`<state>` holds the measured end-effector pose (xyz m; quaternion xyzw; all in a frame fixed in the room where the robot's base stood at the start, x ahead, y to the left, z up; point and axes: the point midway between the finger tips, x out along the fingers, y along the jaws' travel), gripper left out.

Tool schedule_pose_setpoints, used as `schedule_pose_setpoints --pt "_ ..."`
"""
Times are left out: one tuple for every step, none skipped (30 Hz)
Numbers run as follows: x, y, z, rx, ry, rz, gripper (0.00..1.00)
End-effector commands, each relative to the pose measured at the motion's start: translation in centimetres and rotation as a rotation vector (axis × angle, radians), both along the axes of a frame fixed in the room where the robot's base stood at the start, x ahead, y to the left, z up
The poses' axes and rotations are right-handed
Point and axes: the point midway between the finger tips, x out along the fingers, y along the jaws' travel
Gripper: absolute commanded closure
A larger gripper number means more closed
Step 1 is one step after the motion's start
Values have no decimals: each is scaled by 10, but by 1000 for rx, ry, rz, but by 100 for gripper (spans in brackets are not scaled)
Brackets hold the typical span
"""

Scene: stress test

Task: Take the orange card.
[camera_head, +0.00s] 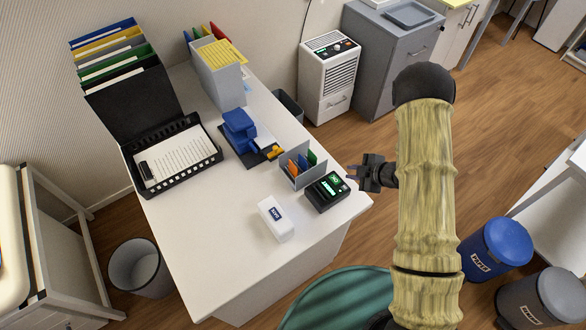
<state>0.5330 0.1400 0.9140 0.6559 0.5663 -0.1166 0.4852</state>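An orange card (292,167) stands in a small grey card holder (311,179) near the right edge of the white desk. Blue and green cards (312,158) stand beside it in the same holder. My gripper (354,172) is off the right edge of the desk, to the right of the holder and apart from it. Its dark fingers point left. They are small in view, and I cannot tell how far apart they are. The lower part of the orange card is hidden by the holder.
A black device with a green display (327,191) stands just in front of the holder, and a white box (275,217) lies to its left. A blue device on a dark base (240,131) is behind. The desk (205,225) is clear at the front left.

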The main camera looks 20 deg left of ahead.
Motion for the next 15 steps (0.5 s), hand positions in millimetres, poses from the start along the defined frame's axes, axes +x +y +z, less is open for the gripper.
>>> schedule_pose_setpoints --pt "4 -3 7 -5 -3 -27 84" --pt "7 -5 11 -12 -1 -51 84" --pt "11 -10 19 -21 0 -90 84" --pt "15 -14 25 -28 2 -125 84" --pt "18 -19 33 -37 6 -166 84" --pt "22 -26 43 -49 12 -227 84" --pt "25 -33 52 -57 19 -278 84" --pt "27 -39 61 -65 27 -330 84" --pt "29 -48 73 -74 41 -404 84" --pt "29 -56 83 -80 52 -460 84" --pt "29 -63 92 -85 66 -516 84" --pt "27 -72 104 -87 84 -590 84" --pt "25 -79 112 -90 99 -644 84" --pt "21 -85 121 -91 116 -700 84" --pt "16 -94 132 -89 138 -771 84"
